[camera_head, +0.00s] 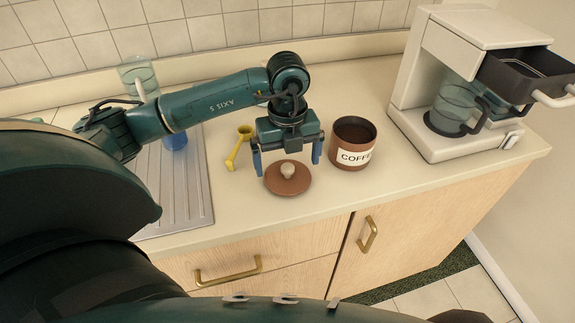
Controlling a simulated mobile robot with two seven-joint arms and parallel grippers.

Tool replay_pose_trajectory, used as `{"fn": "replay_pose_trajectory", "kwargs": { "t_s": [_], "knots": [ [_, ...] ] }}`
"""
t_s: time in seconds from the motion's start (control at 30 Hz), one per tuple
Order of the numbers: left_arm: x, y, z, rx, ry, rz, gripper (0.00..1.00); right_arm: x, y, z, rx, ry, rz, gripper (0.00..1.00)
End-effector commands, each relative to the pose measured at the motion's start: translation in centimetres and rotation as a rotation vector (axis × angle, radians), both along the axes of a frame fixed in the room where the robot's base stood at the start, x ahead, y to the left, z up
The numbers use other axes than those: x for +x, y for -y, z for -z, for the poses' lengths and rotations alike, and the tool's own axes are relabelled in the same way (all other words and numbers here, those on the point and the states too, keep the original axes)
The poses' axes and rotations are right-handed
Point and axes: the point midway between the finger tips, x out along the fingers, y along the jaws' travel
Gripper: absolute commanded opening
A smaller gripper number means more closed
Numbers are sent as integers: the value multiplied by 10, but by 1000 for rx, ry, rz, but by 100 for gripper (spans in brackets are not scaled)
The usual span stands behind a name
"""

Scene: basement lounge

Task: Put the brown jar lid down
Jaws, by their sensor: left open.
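The brown jar lid (289,183) is a flat round disc with a pale knob (288,170) on top. It lies knob up on the cream counter, near the front edge. My left gripper (287,168) points down above the lid, its two blue fingers spread wide on either side of the knob, with space between them and it. The open brown coffee jar (352,156), with a white "COFFEE" label, stands upright just right of the gripper, its dark contents visible. My right gripper is not in view.
A yellow scoop (238,148) is on the counter left of the gripper. The ribbed drainboard (181,190) is further left, with a blue item (174,140) behind my arm. A white coffee maker (455,85) stands right, its dark basket (525,72) pulled out.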

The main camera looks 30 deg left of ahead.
Motion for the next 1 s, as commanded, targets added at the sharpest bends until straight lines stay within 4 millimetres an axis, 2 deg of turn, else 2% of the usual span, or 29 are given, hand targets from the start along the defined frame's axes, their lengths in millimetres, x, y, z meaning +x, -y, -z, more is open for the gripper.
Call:
{"fn": "replay_pose_trajectory", "kwargs": {
  "t_s": [0.2,0.4,0.6,1.0],
  "knots": [
    [1,0,-49,0,6,1,100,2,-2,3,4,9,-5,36],
    [1,0,-85,0,4,0,100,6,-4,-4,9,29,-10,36],
    [0,0,-98,1,1,0,100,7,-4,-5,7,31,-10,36],
    [0,0,-98,1,-1,0,100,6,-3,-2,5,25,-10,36]
  ]
}}
